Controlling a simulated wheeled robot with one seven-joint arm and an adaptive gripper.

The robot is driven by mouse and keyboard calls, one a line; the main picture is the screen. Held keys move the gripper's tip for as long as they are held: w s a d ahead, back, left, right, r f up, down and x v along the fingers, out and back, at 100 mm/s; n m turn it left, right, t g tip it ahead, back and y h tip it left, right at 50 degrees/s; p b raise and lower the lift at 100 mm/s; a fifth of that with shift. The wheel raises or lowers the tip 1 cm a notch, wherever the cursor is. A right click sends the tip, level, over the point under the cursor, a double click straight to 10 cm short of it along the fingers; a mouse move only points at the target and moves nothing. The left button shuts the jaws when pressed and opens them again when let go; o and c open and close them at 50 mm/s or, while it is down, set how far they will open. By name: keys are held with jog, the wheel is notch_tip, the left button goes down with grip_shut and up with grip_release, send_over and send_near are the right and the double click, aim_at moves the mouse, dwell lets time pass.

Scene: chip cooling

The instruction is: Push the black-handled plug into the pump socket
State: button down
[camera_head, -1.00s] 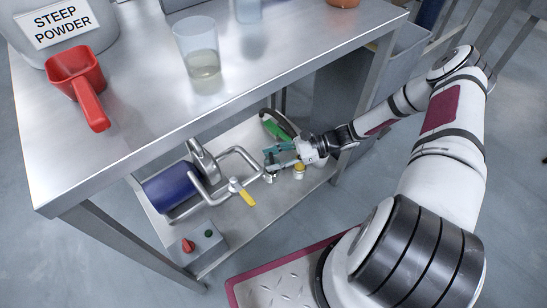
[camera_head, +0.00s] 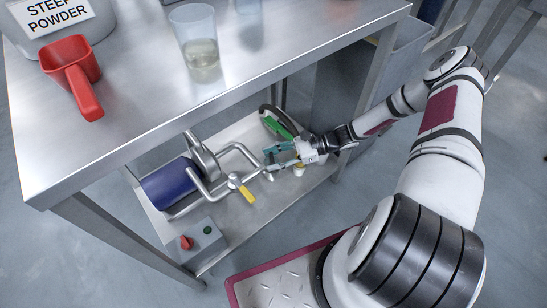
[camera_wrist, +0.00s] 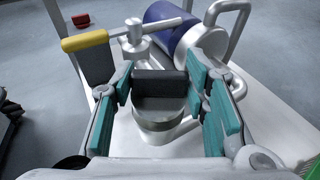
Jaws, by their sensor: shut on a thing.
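My gripper (camera_head: 281,157) has teal finger pads and is low over the steel shelf under the table, at the right end of the pump's pipework. In the wrist view the gripper (camera_wrist: 160,88) is shut with its pads on either side of the plug's black handle (camera_wrist: 160,84). Below the handle is a round metal body (camera_wrist: 160,125), upright; I cannot tell where plug ends and socket begins, or how deep the plug sits. The blue pump (camera_head: 170,184) lies to the left on the shelf. It also shows in the wrist view (camera_wrist: 166,22).
A yellow-handled valve (camera_head: 246,193) stands left of the gripper, close by in the wrist view (camera_wrist: 86,40). A control box (camera_head: 203,241) with red and green knobs is at the shelf's front. The tabletop (camera_head: 140,115) overhangs the shelf and holds a red scoop and beaker.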

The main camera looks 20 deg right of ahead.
jog(key=shift+f+b, duration=0.45)
jog(key=shift+f, duration=0.25)
jog(key=c, duration=0.8)
grip_release()
jog(key=shift+c, duration=0.2)
jog(key=shift+d, duration=0.15)
jog(key=v, duration=1.1)
jog(key=shift+d+r, duration=0.15)
jog(key=shift+d, duration=0.25)
jog(key=shift+s, duration=0.1)
